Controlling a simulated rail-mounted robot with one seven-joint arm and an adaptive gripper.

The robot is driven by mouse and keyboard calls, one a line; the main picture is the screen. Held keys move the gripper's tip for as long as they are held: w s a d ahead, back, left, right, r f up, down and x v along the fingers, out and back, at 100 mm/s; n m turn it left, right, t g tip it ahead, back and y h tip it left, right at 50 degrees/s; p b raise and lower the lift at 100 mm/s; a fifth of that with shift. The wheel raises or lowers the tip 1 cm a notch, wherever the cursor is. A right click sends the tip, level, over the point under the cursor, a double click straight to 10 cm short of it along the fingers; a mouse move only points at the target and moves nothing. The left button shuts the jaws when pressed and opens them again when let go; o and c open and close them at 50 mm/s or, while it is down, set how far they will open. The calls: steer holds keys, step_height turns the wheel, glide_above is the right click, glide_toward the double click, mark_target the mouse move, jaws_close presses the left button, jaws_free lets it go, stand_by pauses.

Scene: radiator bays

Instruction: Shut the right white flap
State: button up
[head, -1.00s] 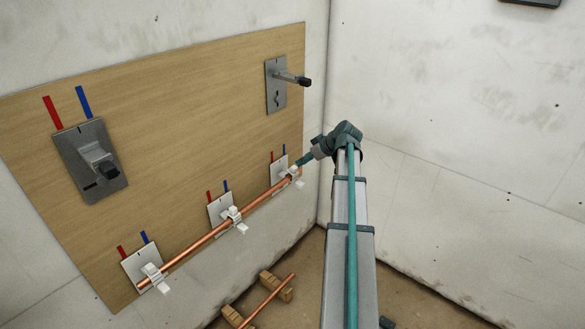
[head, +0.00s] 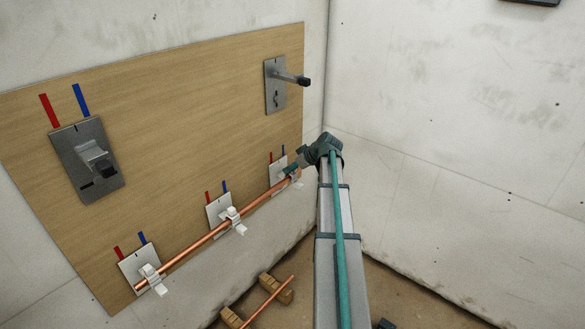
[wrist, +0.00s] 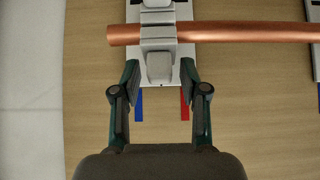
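The right white clip with its flap sits on a small white plate (head: 276,176) at the right end of the copper pipe (head: 208,237). In the wrist view, which appears upside down to the head view, a white band (wrist: 158,33) crosses in front of the pipe, and a white tab (wrist: 159,68) sticks out beside it. My gripper (wrist: 160,82) is open, its fingertips on either side of that tab with gaps. In the head view my gripper (head: 291,171) partly covers the clip. I cannot tell whether the flap is latched.
Middle (head: 232,215) and left (head: 151,273) white clips hold the same pipe. Grey metal plates with levers are at the upper left (head: 90,160) and upper right (head: 275,85) of the wooden board (head: 170,130). A loose pipe (head: 268,299) rests on wooden blocks below. The right-hand wall is bare.

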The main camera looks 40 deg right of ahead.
jaws_close()
steer(key=p, duration=0.1)
steer(key=w+g+p, duration=0.1)
steer(key=p, duration=0.1)
steer(key=shift+r, duration=0.25)
steer(key=shift+w+a+f+g+p, duration=0.1)
steer(key=shift+w+f+g+p, duration=0.1)
steer(key=shift+g+p, duration=0.65)
steer(key=shift+s+f+h, duration=0.1)
steer(key=shift+f+h, duration=0.15)
steer(key=shift+h, duration=0.05)
steer(key=shift+g, duration=0.25)
steer(key=shift+o, duration=1.1)
jaws_free()
